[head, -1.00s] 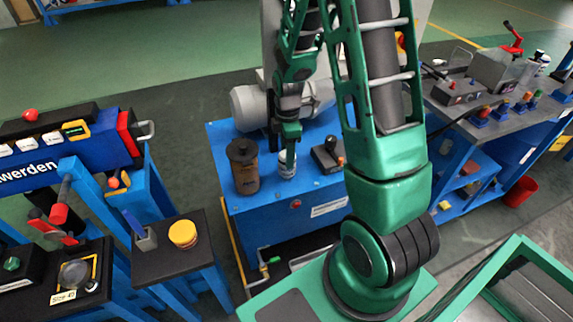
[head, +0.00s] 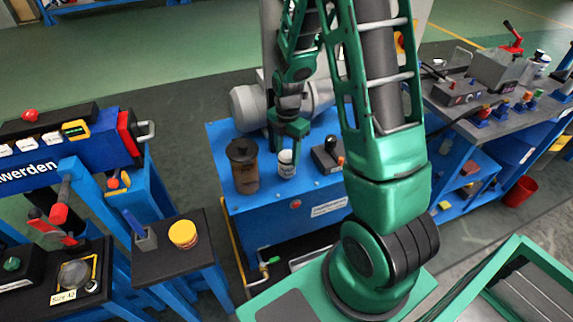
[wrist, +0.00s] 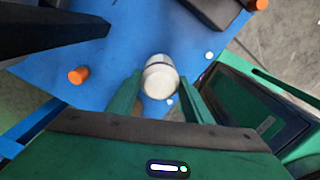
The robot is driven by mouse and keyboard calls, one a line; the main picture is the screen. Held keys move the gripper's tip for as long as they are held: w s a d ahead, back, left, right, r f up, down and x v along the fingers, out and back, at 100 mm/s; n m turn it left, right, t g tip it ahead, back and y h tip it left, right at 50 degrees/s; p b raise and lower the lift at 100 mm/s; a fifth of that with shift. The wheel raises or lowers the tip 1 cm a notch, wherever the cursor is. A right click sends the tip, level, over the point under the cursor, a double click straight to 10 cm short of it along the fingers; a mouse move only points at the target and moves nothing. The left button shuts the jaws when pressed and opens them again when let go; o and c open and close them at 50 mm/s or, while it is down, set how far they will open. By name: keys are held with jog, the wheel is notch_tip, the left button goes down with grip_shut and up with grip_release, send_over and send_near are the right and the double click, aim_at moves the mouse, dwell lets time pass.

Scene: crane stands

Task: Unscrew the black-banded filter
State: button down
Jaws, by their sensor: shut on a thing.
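The filter is a small white canister (head: 286,165) with dark markings around it, standing upright on the blue cabinet top (head: 320,188). The wrist view shows its pale round end (wrist: 160,80) between my two green fingers. My gripper (head: 287,145) comes down from above and is shut on the filter's upper part, with the lower part showing below the fingers. It also shows in the wrist view (wrist: 160,98). I cannot tell whether the filter's base is seated or lifted.
A brown cylinder with a dark cap (head: 243,165) stands close left of the filter. A dark box with an orange knob (head: 328,157) is close right. A grey motor (head: 250,105) is behind.

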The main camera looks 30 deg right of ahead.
jog(key=n, duration=0.3)
jog(key=shift+a, duration=0.1)
jog(key=shift+n, duration=0.3)
jog(key=shift+n, duration=0.4)
jog(key=n, duration=0.4)
jog(key=c, duration=0.8)
grip_release()
jog(key=shift+c, duration=1)
